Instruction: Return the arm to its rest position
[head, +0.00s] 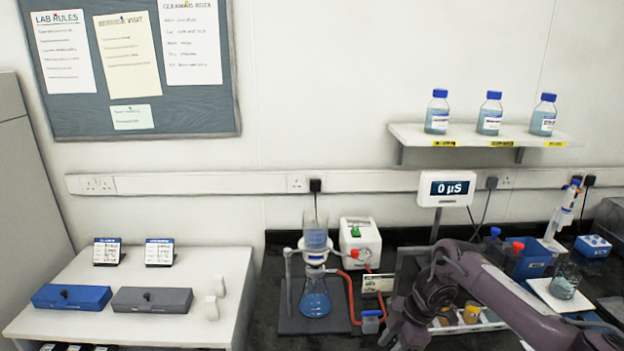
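My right arm (510,295) comes in from the lower right and reaches over the dark bench. Its wrist bends down, and my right gripper (395,335) is near the bottom edge of the view, just right of a small blue-lidded container (371,320). The fingers are dark and partly cut off, so whether they are open or shut is unclear. I see nothing clearly held. My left arm and gripper are out of view.
A filter flask (315,297) on a stand, with red tubing, is left of the gripper. A tray (490,322) with amber-topped pots is partly behind my arm. A meter (447,188) reads 0 µS. A white table (240,270) stands left.

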